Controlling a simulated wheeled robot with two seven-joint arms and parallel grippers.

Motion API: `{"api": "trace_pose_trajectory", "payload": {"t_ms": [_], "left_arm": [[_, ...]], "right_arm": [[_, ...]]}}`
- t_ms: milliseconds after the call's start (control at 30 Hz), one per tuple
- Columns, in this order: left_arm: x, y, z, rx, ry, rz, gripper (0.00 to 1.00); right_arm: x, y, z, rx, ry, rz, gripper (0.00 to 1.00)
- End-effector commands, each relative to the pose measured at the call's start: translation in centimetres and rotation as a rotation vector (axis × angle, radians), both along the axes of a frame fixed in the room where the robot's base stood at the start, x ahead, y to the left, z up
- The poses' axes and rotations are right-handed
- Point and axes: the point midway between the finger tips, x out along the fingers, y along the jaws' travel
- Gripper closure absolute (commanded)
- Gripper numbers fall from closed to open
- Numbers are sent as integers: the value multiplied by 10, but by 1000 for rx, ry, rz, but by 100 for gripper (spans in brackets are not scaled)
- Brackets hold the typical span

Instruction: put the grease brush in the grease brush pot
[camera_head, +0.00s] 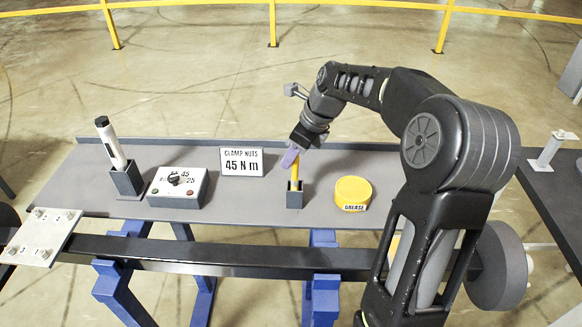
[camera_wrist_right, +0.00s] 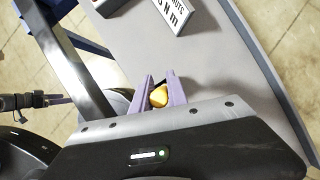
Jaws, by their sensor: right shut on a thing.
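The grease brush, with a yellow handle (camera_head: 296,172), stands roughly upright at the grey grease brush pot (camera_head: 294,200) on the bench. Its lower end is hidden at the mouth of the pot and looks to be inside it. My right gripper (camera_head: 291,158) comes down from above, with its purple fingers shut on the top of the handle. The right wrist view shows the yellow handle end (camera_wrist_right: 159,97) between the two purple fingers (camera_wrist_right: 160,92).
A yellow grease tin (camera_head: 353,191) stands right of the pot. A "45 N m" sign (camera_head: 241,162), a control box with a dial (camera_head: 178,187) and a holder with a white tool (camera_head: 112,146) stand to the left on the grey bench (camera_head: 247,200). A yellow rail (camera_head: 190,4) runs behind.

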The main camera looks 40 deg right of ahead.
Motion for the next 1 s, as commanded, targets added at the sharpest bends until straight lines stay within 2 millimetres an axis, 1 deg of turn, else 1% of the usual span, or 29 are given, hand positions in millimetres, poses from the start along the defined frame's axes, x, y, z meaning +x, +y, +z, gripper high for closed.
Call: {"api": "trace_pose_trajectory", "payload": {"t_ms": [133, 300, 400, 767, 800, 1000], "left_arm": [[0, 0, 0, 0, 0, 0, 9], [0, 0, 2, 0, 1, 0, 9], [0, 0, 3, 1, 1, 1, 9], [0, 0, 1, 1, 1, 0, 9], [0, 0, 1, 1, 1, 0, 9], [0, 0, 2, 0, 1, 0, 9]], "right_arm": [[0, 0, -4, 1, 2, -1, 100], [-1, 0, -27, 1, 4, -1, 100], [-1, 0, -36, 1, 2, -1, 100], [0, 0, -40, 0, 0, 0, 100], [0, 0, -41, 0, 1, 0, 80], [0, 0, -40, 0, 0, 0, 64]]}}
